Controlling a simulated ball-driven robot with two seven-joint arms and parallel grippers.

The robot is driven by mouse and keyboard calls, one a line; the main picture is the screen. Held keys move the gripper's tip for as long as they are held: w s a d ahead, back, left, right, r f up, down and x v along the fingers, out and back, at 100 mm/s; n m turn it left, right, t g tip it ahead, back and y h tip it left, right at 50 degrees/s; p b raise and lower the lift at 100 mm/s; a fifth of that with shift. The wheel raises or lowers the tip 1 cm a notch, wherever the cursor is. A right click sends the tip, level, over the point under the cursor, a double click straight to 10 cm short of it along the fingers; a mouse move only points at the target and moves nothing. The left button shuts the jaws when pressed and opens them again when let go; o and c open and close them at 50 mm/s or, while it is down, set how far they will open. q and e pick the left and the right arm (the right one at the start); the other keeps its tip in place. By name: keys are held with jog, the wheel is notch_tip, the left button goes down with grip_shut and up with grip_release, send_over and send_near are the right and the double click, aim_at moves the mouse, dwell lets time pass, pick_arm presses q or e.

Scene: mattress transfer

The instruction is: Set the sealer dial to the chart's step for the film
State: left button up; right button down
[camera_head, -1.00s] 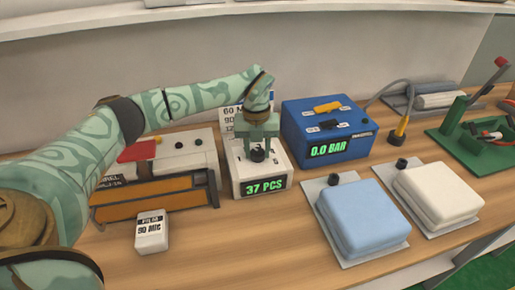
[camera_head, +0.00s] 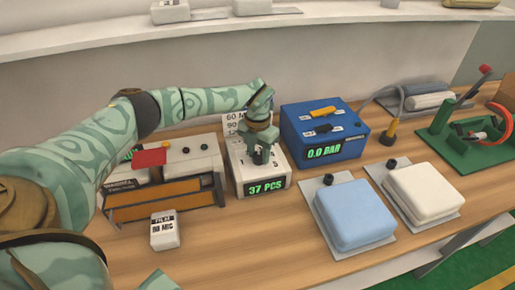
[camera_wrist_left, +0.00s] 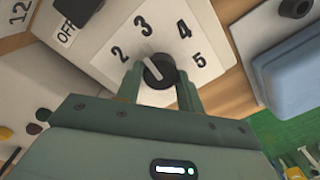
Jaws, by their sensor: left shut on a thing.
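A white box (camera_head: 244,178) with a green "37 PCS" display stands mid-table in the head view. My left gripper (camera_head: 262,154) comes down on its top. In the left wrist view, my left gripper (camera_wrist_left: 160,82) is shut on a black dial knob (camera_wrist_left: 160,73), a finger on each side. The numbers 2, 3, 4 and 5 show around the knob; its pale line is partly visible, but I cannot tell its step. A white chart card (camera_head: 233,120) behind the box is partly hidden. A white film pack (camera_head: 165,232) stands front left; its print is blurred.
A machine with an orange front (camera_head: 155,198) stands left of the box. A blue box (camera_head: 325,140) reading "0.0 BAR" stands right. Blue (camera_head: 348,212) and cream (camera_head: 424,190) pads lie front right. Bare table shows between film pack and blue pad.

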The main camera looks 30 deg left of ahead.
aim_at(258, 153)
pick_arm(q)
jog(key=shift+r+m+p, duration=0.1)
jog(key=shift+m+p, duration=0.4)
jog(key=shift+m, duration=0.6)
jog(key=o, duration=1)
jog(key=r+p, duration=0.1)
jog(key=r, duration=0.4)
jog(key=r+p, duration=0.1)
jog(key=r, duration=0.4)
jog(key=r+p, duration=0.1)
jog(key=r, duration=0.5)
jog(key=shift+w+a+r, duration=0.1)
jog(key=shift+a, duration=0.15)
